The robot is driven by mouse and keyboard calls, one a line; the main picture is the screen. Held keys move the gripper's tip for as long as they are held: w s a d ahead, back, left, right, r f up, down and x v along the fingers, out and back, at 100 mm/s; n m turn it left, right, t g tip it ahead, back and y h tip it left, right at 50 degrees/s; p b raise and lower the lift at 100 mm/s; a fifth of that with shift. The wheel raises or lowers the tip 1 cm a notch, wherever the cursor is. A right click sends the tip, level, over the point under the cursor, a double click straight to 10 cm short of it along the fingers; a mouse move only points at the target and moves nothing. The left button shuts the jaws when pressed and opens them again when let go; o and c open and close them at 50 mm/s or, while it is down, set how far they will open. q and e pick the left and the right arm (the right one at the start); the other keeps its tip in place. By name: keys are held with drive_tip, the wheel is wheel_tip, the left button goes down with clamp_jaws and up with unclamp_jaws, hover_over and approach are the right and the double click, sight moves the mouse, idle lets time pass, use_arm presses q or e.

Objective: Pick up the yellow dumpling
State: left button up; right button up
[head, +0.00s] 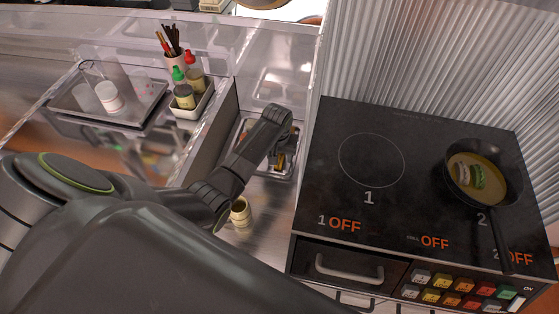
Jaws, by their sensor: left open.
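My left gripper (281,160) is over a small tray (293,171) on the counter left of the stove. The gripper points down into the tray and is open. My arm and gripper hide much of the tray, and small yellowish-brown bits show beside the fingers. I cannot tell whether any of them is the yellow dumpling. No clear yellow dumpling shows elsewhere. My right gripper is not in view.
The black stove (385,205) is at the right, with a frying pan (511,180) holding a green piece and a brownish piece. A pale yellow cup (240,212) stands near my forearm. A white caddy (205,101) holds bottles.

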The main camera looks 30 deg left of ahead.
use_arm(q)
drive_tip(key=shift+w+f, duration=0.1)
drive_tip(key=shift+f, duration=0.5)
drive_tip(key=shift+c, duration=0.4)
drive_tip(key=c, duration=1)
